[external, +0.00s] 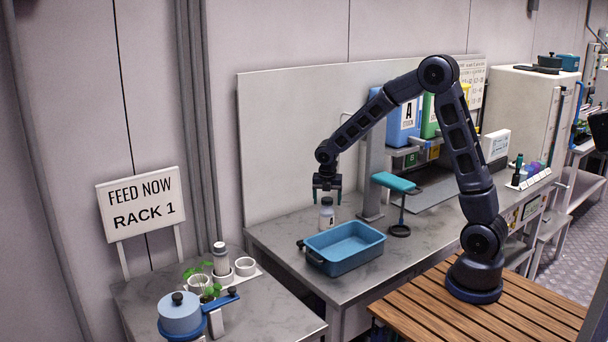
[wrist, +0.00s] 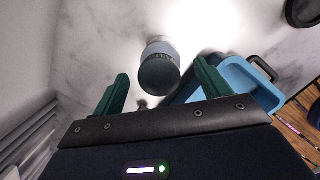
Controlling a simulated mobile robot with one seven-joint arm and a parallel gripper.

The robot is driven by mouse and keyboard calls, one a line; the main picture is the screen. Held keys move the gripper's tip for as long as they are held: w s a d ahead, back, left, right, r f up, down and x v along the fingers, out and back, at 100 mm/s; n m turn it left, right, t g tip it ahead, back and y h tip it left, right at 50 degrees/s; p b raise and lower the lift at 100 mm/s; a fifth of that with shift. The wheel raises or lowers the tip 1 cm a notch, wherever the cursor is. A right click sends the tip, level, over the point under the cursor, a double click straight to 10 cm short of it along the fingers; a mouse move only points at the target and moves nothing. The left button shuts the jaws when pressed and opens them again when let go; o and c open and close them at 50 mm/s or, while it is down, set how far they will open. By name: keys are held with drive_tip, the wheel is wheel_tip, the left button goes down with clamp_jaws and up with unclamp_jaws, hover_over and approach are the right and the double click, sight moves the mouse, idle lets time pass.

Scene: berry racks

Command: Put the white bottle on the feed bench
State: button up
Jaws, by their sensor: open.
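A small white bottle (external: 326,215) with a dark grey cap and a dark letter on its label stands upright on the grey bench (external: 275,238), behind the blue tray. My gripper (external: 327,192) is open just above it, fingers pointing down. In the wrist view the bottle's dark cap (wrist: 159,75) shows between and ahead of the two green fingers (wrist: 160,92), apart from both. The bench carries no label that I can read as feed bench; a sign (external: 142,203) reading "FEED NOW RACK 1" stands at the separate left table (external: 265,318).
A blue tray (external: 362,262) sits right beside the bottle, in front. A teal-topped stand (external: 399,205) is to its right.

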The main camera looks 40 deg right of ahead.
drive_tip(key=r, duration=0.5)
drive_tip(key=s+a+r, duration=0.1)
drive_tip(key=r, duration=0.2)
drive_tip(key=shift+s+d+r, duration=0.1)
drive_tip(key=shift+d+r, duration=0.15)
drive_tip(key=s+d+r+m+t, duration=0.1)
drive_tip(key=s+d+r+m, duration=0.5)
drive_tip(key=s+m, duration=0.15)
drive_tip(key=s+d+r+m+t, duration=0.1)
drive_tip(key=s+d+r+m, duration=0.5)
drive_tip(key=s, duration=0.2)
drive_tip(key=s+d+m, duration=0.3)
drive_tip(key=s+m, duration=0.3)
drive_tip(key=s, duration=0.3)
drive_tip(key=s+d+m+t+y, duration=0.1)
drive_tip(key=s+d+m, duration=0.2)
drive_tip(key=s+m, duration=0.4)
drive_tip(key=shift+s+d, duration=0.35)
drive_tip(key=shift+s, duration=0.75)
